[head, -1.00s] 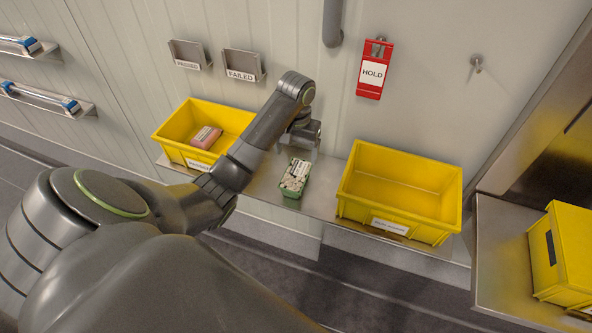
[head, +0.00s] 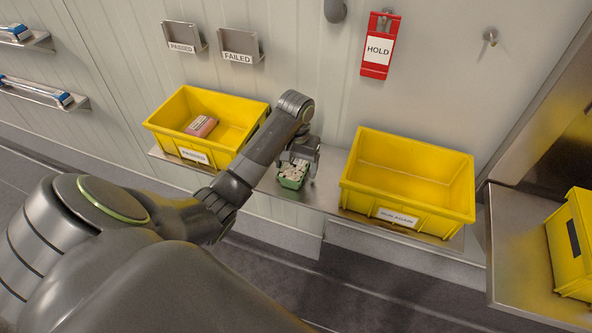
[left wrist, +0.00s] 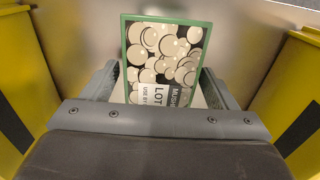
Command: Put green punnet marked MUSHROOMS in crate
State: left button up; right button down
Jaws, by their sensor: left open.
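The green punnet (head: 291,177) with a mushroom-picture top stands on the steel shelf between two yellow crates. In the left wrist view the punnet (left wrist: 165,55) shows its printed label, partly hidden by my gripper. My left gripper (head: 303,158) is open just above the punnet, its fingers on either side of it. The left crate (head: 222,157), labelled PASSED, holds a pink-red pack (head: 201,126). The right crate (head: 407,197) is empty, with a front label too small to read surely. My right gripper is not in view.
A third yellow crate (head: 572,245) stands on a steel surface at the right. PASSED (head: 183,38) and FAILED (head: 240,46) holders and a red HOLD tag (head: 379,46) are on the wall behind. Shelf space beside the punnet is narrow.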

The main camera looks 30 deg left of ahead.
pick_arm(q)
jog(key=shift+f, duration=0.4)
jog(key=c, duration=1.1)
jog(key=shift+r, duration=0.15)
